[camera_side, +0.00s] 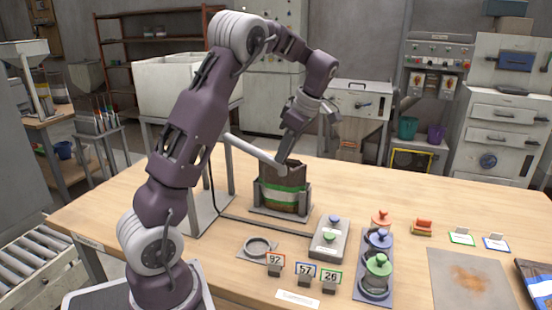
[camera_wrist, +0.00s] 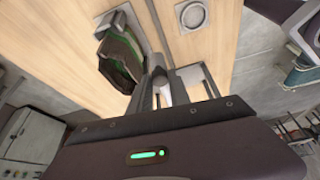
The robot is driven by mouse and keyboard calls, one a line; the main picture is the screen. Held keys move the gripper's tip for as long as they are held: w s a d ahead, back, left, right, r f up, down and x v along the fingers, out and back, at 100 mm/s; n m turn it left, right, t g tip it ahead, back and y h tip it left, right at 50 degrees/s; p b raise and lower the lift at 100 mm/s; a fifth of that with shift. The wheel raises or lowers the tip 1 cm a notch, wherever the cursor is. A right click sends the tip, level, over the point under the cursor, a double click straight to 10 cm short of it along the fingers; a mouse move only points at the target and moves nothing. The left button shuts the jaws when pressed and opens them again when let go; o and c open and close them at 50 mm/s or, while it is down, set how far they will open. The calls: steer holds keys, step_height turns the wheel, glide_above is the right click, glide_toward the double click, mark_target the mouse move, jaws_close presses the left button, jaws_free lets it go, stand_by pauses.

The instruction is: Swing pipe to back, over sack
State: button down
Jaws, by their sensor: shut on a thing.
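The pipe (camera_side: 255,150) is a pale grey tube slanting down from the hopper stand toward the sack. My gripper (camera_side: 283,160) is shut on the pipe near its lower end; the wrist view also shows the pipe (camera_wrist: 172,88) between the fingers. The sack (camera_side: 284,190) is brown with a green and white band and stands upright in a grey metal holder (camera_side: 252,210). In the side view the pipe's end overlaps the sack's top edge. In the wrist view the sack (camera_wrist: 120,58) lies left of the fingers. The exact place of the outlet over the mouth is hidden by my fingers.
The white hopper (camera_side: 175,88) stands behind on a grey frame.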

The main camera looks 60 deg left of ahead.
steer(key=w+a+n+g+h, duration=0.1)
steer(key=w+a+n, duration=0.3)
steer(key=a, duration=0.3)
steer(key=shift+n+h, duration=0.3)
steer(key=shift+n, duration=0.2)
steer(key=c, duration=1.2)
jaws_free()
steer(key=shift+c, duration=0.2)
